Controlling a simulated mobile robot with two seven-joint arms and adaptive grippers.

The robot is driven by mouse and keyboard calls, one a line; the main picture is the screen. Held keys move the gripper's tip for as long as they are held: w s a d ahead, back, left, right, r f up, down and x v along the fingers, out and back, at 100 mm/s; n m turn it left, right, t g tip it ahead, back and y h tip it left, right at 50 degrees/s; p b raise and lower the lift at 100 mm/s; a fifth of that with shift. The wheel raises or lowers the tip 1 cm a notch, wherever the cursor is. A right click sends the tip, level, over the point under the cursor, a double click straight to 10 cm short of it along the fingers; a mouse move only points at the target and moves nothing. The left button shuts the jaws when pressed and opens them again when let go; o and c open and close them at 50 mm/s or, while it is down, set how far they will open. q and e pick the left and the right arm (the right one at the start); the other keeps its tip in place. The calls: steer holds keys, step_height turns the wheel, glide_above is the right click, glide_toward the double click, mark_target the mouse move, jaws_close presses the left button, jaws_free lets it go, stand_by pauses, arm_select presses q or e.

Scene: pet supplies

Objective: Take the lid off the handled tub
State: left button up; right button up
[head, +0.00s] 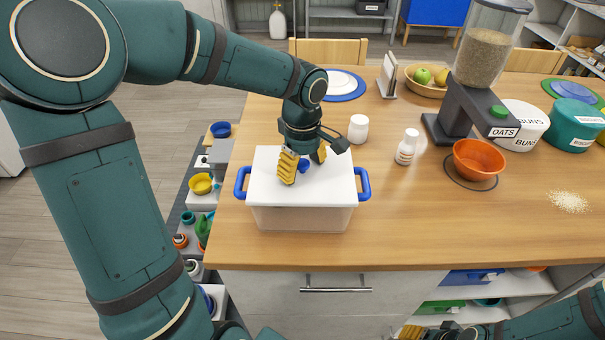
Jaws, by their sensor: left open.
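The handled tub (300,219) is a clear box with blue handles at both sides, standing near the left front edge of the wooden table. Its white lid (330,190) lies on top, with a small blue knob (304,165) at the middle. My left gripper (303,168) is open over the lid, its yellow-padded fingers on either side of the knob. Whether the fingers touch the knob or lid cannot be told. My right gripper (412,331) shows only partly at the bottom edge, low in front of the counter.
A white jar (358,129) and a white bottle (406,147) stand to the right of the tub. An oats dispenser (478,80) stands over an orange bowl (479,159). Spilled oats (569,201) lie at the right. The front middle of the table (430,225) is clear.

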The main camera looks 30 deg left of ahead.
mark_target(303, 163)
arm_select(q)
jaws_close()
steer(key=shift+r, duration=0.1)
step_height(303, 163, up, 10)
steer(key=shift+f+p, duration=0.1)
steer(key=shift+p, duration=0.95)
